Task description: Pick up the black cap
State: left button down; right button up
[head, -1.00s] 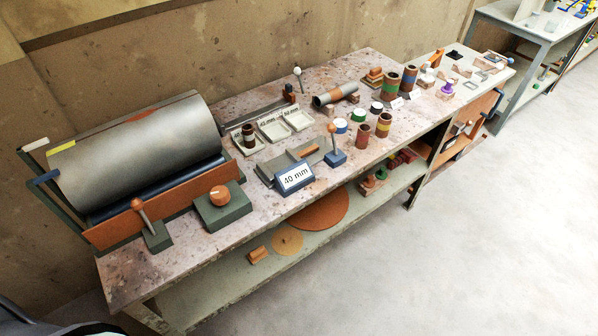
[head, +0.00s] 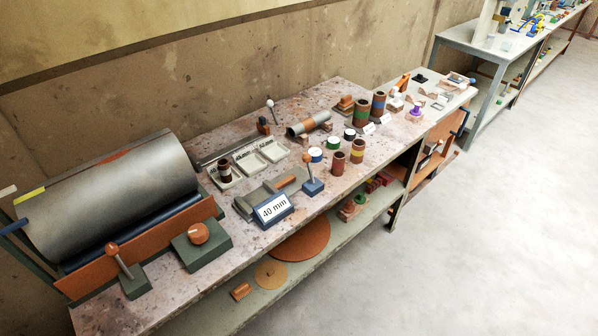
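The black cap (head: 349,134) is a small round piece with a pale top, standing on the workbench in the head view. It sits at the far end of a short row with a green cap (head: 333,143) and a blue cap (head: 315,155). Two brown pipe pieces with coloured bands, one red (head: 338,164) and one yellow (head: 357,151), stand just in front of the row. Neither of my grippers is in view.
The long workbench (head: 215,274) carries a large grey roller (head: 110,195), a "40 mm" sign (head: 272,210), white trays (head: 248,160) and a blue-based lever (head: 313,187). Taller banded pipes (head: 361,112) stand behind the caps. Open concrete floor (head: 480,240) lies in front.

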aim_at(349, 135)
jog(key=i+l+u, duration=0.1)
jog(key=i+l, duration=0.3)
jog(key=l, duration=0.2)
jog(key=i+l+u, duration=0.15)
jog(key=l, duration=0.2)
jog(key=i+l+u, duration=0.1)
jog(key=i+l, duration=0.25)
jog(key=l, duration=0.3)
jog(key=i+l+u, duration=0.15)
jog(key=l, duration=0.2)
